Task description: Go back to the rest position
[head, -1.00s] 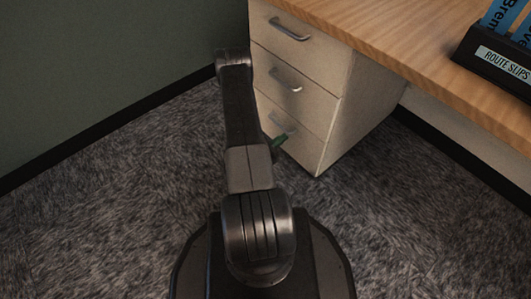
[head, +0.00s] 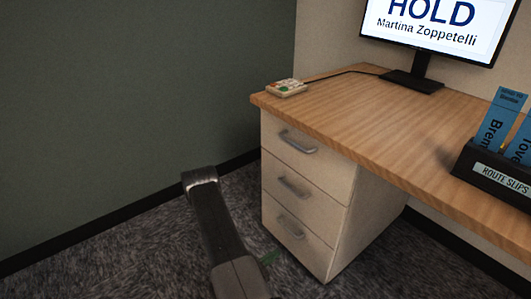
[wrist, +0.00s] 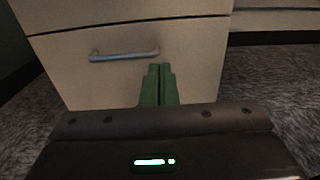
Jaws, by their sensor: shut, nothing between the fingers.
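My gripper (wrist: 159,84) shows in the wrist view with its two green fingers together and nothing between them. It is in front of the drawer unit (wrist: 80,75), with a drawer handle (wrist: 125,55) just to the left of the fingertips. In the head view my dark arm is raised left of the drawer unit (head: 345,225), and only a bit of green from the gripper (head: 270,257) shows beside the arm. All three drawers look shut.
The wooden desk (head: 400,115) carries a monitor (head: 430,30) reading HOLD and Martina Zoppetelli. A small button box (head: 286,88) sits at its left corner, and a route slips holder (head: 495,170) with blue slips at right. Bare carpet (head: 100,265) lies left.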

